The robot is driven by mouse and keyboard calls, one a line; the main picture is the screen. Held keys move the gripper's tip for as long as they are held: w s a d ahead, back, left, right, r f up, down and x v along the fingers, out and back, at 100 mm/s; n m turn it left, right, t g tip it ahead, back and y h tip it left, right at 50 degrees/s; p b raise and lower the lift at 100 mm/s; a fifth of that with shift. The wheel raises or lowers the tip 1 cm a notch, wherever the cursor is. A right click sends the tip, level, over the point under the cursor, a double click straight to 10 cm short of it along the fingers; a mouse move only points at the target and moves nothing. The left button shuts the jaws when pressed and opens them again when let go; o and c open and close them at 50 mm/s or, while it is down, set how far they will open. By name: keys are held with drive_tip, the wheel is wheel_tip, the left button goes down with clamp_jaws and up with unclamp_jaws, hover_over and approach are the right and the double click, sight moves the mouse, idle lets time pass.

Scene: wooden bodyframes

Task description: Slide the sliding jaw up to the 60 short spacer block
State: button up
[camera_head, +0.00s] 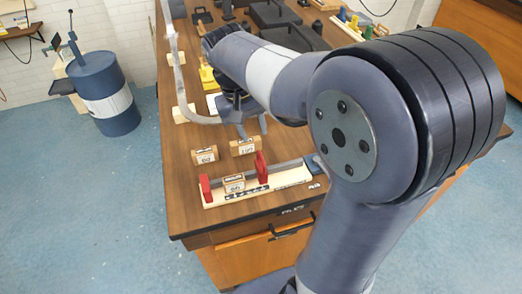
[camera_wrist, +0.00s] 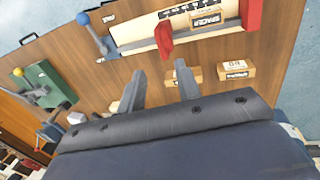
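The fixture has a cream base (camera_head: 215,197), a metal rail and two red jaws. The sliding jaw (camera_head: 262,166) stands right of the fixed jaw (camera_head: 206,188); in the wrist view it is the left red piece (camera_wrist: 164,42). A wooden spacer block (camera_head: 234,185) lies between them, nearer the fixed jaw, with a gap to the sliding jaw. It also shows in the wrist view (camera_wrist: 207,18). My gripper (camera_head: 252,130) is open and empty above the bench, behind the fixture. Its two fingers (camera_wrist: 160,70) are apart and point toward the sliding jaw without touching it.
Two more labelled wooden blocks, one at left (camera_head: 204,156) and one at right (camera_head: 243,147), lie behind the fixture. The right one is partly behind a finger in the wrist view (camera_wrist: 186,76). A blue-knobbed lever (camera_wrist: 84,19) is at the rail's end. Bare bench lies left.

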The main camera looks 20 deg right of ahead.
sight(261, 157)
drive_tip(key=f, duration=0.3)
drive_tip(key=d+f, duration=0.1)
drive_tip(key=f, duration=0.4)
drive_tip(key=shift+d+f, duration=0.35)
drive_tip(key=shift+f, duration=0.05)
drive_tip(key=shift+c, duration=0.3)
clamp_jaws()
